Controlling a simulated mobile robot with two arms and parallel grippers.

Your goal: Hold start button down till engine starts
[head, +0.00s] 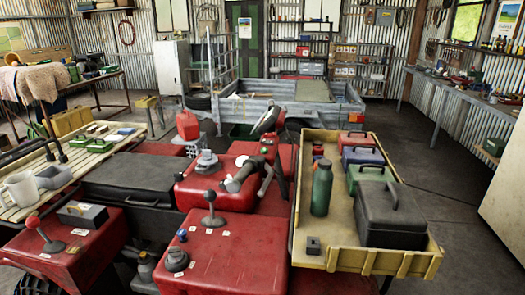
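The red quad body (235,255) fills the lower middle of the head view. A small green round spot (264,151) shows on its upper red panel, beside dark and pale handlebar-like parts (240,180). I cannot tell whether this spot is the start button. A grey round fitting (207,160) sits left of it. A blue-topped knob (182,234) and a grey lever (213,212) stand on the nearer red panel. A red-balled lever (34,222) is at the lower left. Whether the engine runs cannot be seen.
A yellowish tray (340,259) at right holds a green flask (321,188), a black toolbox (390,216) and coloured cases. A grey metal trailer (300,104) stands behind. Floor is clear at right.

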